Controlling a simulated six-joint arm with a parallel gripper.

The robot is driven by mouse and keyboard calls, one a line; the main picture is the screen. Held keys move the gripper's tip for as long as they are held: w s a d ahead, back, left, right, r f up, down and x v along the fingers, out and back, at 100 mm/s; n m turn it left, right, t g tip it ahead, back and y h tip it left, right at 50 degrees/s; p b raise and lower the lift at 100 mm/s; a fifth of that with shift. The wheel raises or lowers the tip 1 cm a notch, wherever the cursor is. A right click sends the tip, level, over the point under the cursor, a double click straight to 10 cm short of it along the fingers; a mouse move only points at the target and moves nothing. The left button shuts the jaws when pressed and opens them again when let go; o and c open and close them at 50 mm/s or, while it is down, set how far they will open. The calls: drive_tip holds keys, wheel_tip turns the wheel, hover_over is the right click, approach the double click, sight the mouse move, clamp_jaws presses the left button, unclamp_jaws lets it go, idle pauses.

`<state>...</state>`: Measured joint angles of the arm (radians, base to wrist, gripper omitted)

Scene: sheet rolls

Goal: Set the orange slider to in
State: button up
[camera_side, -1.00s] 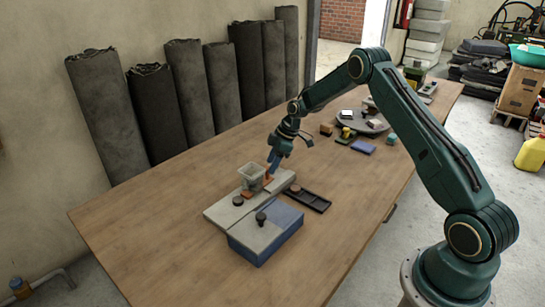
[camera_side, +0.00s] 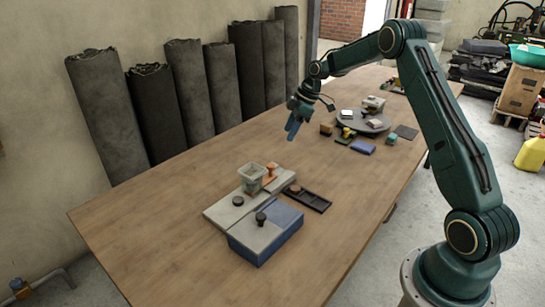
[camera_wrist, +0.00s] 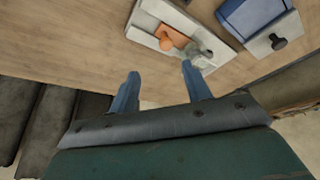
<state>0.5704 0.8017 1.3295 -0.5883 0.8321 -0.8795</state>
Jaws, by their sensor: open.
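The orange slider (camera_side: 269,179) sits on a light grey plate (camera_side: 222,213), beside a small translucent hopper (camera_side: 252,172). Its upright orange knob stands close to the hopper. In the wrist view the orange slider (camera_wrist: 178,36) lies flat on the plate, with the hopper (camera_wrist: 203,55) next to it. My gripper (camera_side: 291,130) is up above the table, behind and to the right of the slider, and clear of it. In the wrist view its blue fingers (camera_wrist: 160,71) are apart with nothing between them. The hopper partly hides the slider in the side view.
A blue and grey box (camera_side: 265,237) with a black knob stands in front of the plate. A dark tray (camera_side: 307,200) lies to the right. A round turntable (camera_side: 376,123) with small blocks is farther back. Dark rolls (camera_side: 190,90) lean on the wall. The table's left is clear.

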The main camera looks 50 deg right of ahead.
drive_tip(key=s+a+r+m, duration=0.1)
drive_tip(key=s+a+r, duration=0.3)
drive_tip(key=r, duration=0.4)
drive_tip(key=s+a+r+m+h, duration=0.1)
drive_tip(key=s+a+r+m, duration=0.1)
drive_tip(key=s+a+r, duration=0.2)
drive_tip(key=shift+s+a+r+h, duration=0.35)
drive_tip(key=shift+a+r, duration=1.2)
drive_tip(key=shift+r, duration=0.6)
drive_tip(key=n+y, duration=0.2)
drive_tip(key=n, duration=0.1)
hover_over(271, 165)
drive_tip(key=s+d, duration=0.4)
wheel_tip(271, 165, down, 15)
drive_tip(key=shift+d+f, duration=0.1)
drive_tip(key=shift+d, duration=0.05)
drive_tip(key=x, duration=1.3)
drive_tip(key=shift+f, duration=0.45)
